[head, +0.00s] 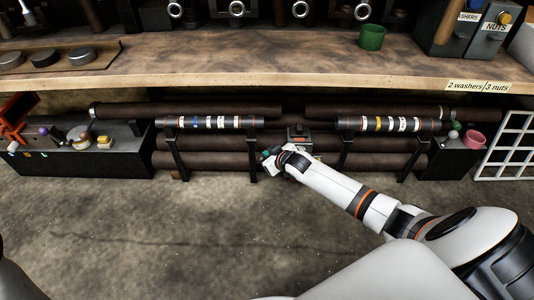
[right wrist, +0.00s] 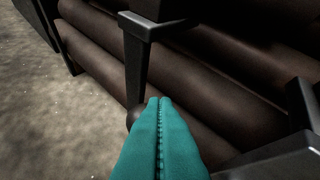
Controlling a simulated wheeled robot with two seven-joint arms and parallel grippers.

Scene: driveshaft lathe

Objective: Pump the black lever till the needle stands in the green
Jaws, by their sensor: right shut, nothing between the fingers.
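My right gripper (head: 268,158) reaches down to the front of the pipe rack below the bench. Its teal fingers (right wrist: 160,108) are pressed together with nothing between them, close to a black post (right wrist: 137,65). I cannot make out the black lever for certain. A dark edge (right wrist: 285,155) shows at lower right in the right wrist view, but I cannot tell what it belongs to. No gauge needle or green zone is readable. My left gripper is not in view.
Brown pipes (head: 210,144) lie stacked behind black posts. Banded rods (head: 210,122) lie across the posts on both sides. The wooden bench (head: 250,62) overhangs the rack. A white grid (head: 511,145) stands at right. The floor (head: 150,235) in front is clear.

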